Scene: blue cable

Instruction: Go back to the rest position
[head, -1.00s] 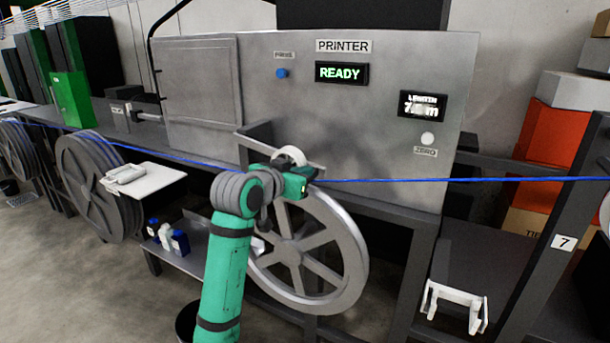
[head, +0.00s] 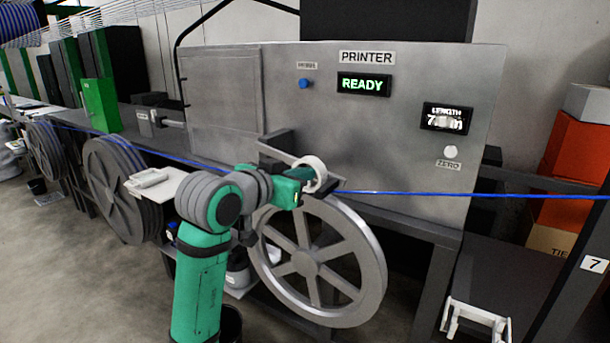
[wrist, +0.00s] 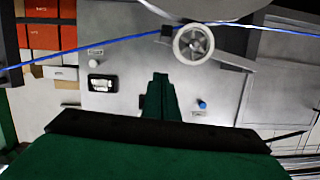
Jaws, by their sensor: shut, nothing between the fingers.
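My gripper (wrist: 160,97) shows in the wrist view with its two green fingers together and nothing between them. In the head view my green and grey arm rises in front of the large spoked wheel, and its end is beside a small white roll, with the fingertips hidden. The blue cable (head: 420,193) runs taut across the machine front and passes behind my arm. It also crosses the top of the wrist view (wrist: 110,48), apart from my fingers.
The grey printer cabinet (head: 400,150) reads READY. The large spoked wheel (head: 372,290) stands below the cable. A white bracket (head: 476,318) sits at lower right. Black reels (head: 112,195) and a green box (head: 100,105) are at left. The floor at lower left is clear.

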